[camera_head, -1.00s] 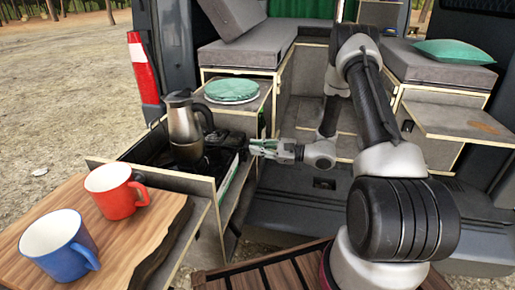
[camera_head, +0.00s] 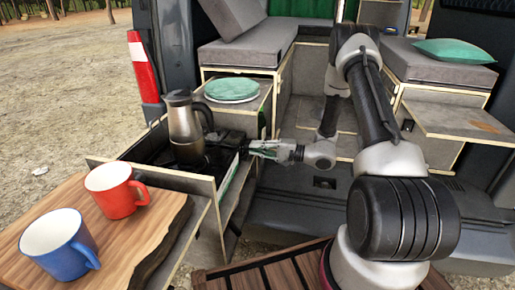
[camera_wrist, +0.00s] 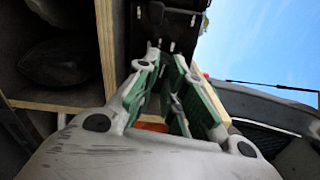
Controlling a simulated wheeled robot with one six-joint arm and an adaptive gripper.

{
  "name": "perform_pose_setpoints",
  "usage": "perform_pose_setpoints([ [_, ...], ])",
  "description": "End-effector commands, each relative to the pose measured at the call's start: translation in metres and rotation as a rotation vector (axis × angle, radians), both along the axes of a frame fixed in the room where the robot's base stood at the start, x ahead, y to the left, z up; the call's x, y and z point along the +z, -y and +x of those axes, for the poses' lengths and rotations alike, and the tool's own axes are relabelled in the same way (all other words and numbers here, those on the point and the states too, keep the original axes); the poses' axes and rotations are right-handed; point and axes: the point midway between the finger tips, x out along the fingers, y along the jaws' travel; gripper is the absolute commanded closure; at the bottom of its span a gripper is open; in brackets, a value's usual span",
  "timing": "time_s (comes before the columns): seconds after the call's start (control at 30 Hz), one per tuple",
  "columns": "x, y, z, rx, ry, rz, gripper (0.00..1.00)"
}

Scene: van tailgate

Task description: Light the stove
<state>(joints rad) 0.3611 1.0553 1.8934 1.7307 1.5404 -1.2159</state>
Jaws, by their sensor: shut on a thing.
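The black stove (camera_head: 228,137) sits in the pulled-out kitchen box, mostly hidden by the box walls and the kettle. A steel kettle (camera_head: 183,122) with a black handle stands upright over it. My gripper (camera_head: 253,149) reaches in level from the right, its tips at the stove's right side by the box edge. In the wrist view my gripper (camera_wrist: 167,62) has its green-padded fingers drawn together at the tips, against a dark part of the stove. It is shut on what looks like the stove knob, which the fingers hide. No flame shows.
A red mug (camera_head: 112,190) and a blue mug (camera_head: 58,245) stand on a wooden board (camera_head: 150,232) at the front left. Green-topped plates (camera_head: 231,89) lie on the counter behind the stove. The box's wooden-edged wall (camera_head: 222,205) runs close below my gripper.

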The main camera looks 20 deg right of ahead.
Motion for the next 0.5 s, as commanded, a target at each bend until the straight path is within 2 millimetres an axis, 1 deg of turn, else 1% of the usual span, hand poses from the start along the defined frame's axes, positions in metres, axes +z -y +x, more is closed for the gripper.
perform_pose_setpoints([
  [0.5,-0.0031,0.0002,-0.0011,0.001,0.399,-0.233,1.00],
])
